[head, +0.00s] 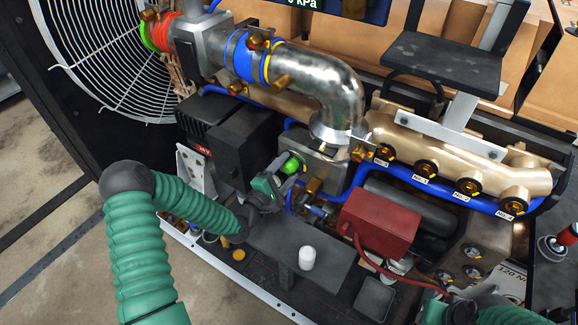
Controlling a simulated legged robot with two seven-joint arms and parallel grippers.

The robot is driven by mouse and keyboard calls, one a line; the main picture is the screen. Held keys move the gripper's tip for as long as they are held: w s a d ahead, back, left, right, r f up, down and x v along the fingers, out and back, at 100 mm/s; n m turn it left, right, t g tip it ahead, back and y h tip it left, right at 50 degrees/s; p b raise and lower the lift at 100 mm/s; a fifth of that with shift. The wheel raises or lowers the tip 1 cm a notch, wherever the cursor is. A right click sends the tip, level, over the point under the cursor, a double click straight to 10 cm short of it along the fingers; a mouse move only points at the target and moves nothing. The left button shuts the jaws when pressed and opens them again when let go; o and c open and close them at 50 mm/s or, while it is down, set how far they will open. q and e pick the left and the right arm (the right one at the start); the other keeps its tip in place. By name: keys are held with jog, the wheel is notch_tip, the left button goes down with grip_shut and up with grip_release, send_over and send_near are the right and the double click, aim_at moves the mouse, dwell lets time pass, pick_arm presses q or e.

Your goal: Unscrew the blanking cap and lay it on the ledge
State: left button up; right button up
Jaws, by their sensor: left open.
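A bright green round cap (291,165) sits on the metal housing below the big silver elbow pipe; I take it for the blanking cap. My left gripper (282,177) is open, with its fingers reaching up to the cap from the lower left. Whether they touch it I cannot tell. The dark flat ledge (332,252) lies just below the gripper. A small white cylinder (307,258) stands upright on it. My right arm shows at the bottom right edge, and the state of its gripper cannot be made out.
Right of the cap are brass and blue fittings (314,190) and a red box (380,222). The silver elbow pipe (335,90) rises above. A black box (243,145) stands to the left. A brass manifold (450,160) with numbered ports runs to the right. The ledge is mostly bare.

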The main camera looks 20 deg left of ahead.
pick_arm(q)
jog(key=shift+s+d, duration=0.1)
jog(key=s+a+p, duration=0.2)
jog(key=s, duration=1.4)
jog(key=shift+s+a, duration=0.2)
jog(key=shift+c, duration=0.3)
